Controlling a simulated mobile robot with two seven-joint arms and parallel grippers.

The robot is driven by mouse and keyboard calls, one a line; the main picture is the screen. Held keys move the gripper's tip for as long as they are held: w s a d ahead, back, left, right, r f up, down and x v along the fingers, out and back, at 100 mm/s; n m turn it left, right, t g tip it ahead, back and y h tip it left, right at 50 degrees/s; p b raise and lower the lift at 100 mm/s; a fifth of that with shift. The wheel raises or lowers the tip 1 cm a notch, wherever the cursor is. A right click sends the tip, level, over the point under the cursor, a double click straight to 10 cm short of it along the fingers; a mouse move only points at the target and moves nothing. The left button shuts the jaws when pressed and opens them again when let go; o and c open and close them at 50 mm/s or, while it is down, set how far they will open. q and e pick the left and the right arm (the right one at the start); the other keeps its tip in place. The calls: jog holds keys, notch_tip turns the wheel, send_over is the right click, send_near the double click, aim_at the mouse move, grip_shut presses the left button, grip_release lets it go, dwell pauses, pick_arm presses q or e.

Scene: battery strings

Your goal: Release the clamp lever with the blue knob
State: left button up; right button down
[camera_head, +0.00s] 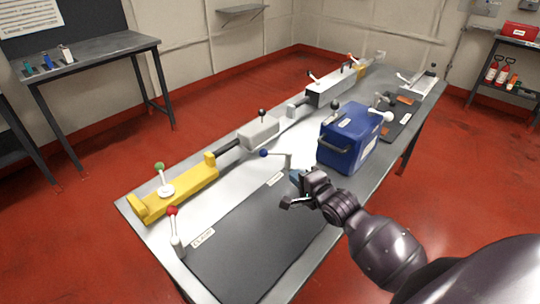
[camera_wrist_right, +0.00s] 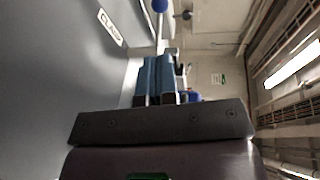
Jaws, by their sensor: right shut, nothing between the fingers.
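The clamp lever's blue knob (camera_head: 264,153) sits at the end of a pale arm that runs left from a short upright post (camera_head: 288,161), beside a black mat on the bench. The knob also shows at the top of the right wrist view (camera_wrist_right: 160,5), with the pale lever (camera_wrist_right: 160,30) below it. My right gripper (camera_head: 297,176) is just in front of the post, at its lower right. Its blue fingers (camera_wrist_right: 157,77) are shut and hold nothing. Whether they touch the lever I cannot tell. My left gripper is out of view.
A blue box (camera_head: 349,145) with a handle stands close to the right of my gripper. A red-knobbed lever (camera_head: 174,232) stands at the near left. A yellow block (camera_head: 187,188) and a grey block (camera_head: 259,134) line the back edge. The black mat (camera_head: 262,228) is clear.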

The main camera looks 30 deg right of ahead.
aim_at(266, 154)
jog(key=b+x, duration=0.1)
jog(key=x, duration=1.1)
jog(key=shift+w+f+b, duration=0.15)
jog(key=shift+b, duration=0.2)
jog(key=shift+w+f, duration=0.1)
jog(key=shift+w, duration=0.6)
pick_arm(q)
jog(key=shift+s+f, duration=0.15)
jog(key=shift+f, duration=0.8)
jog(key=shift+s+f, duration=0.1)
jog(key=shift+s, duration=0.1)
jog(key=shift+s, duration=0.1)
pick_arm(e)
jog(key=shift+w, duration=0.1)
